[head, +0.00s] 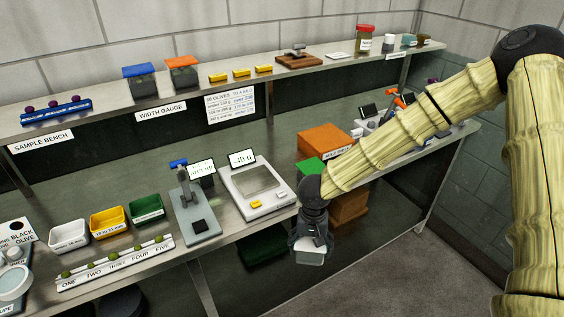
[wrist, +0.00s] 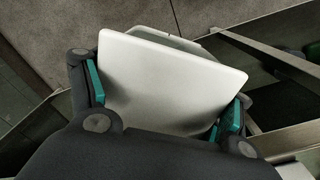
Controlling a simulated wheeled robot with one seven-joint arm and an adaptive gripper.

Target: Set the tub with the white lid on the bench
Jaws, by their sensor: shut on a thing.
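My gripper (head: 312,240) is shut on the tub with the white lid (head: 310,257), which hangs below it in the head view. The wrist view shows the flat white lid (wrist: 170,85) between the two teal finger pads, with a little of the grey tub past its far edge. The bench (head: 270,140) is the long grey-green worktop behind. The gripper and tub appear in front of its front edge, with floor beneath them in the wrist view.
A scale (head: 258,190) reading about 40 g stands left of my gripper on the bench. A green item (head: 310,167) and an orange box (head: 324,141) are behind my wrist. A grey press-like gauge (head: 194,210) and small coloured trays (head: 108,222) stand farther left. A shelf (head: 220,86) runs above the back.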

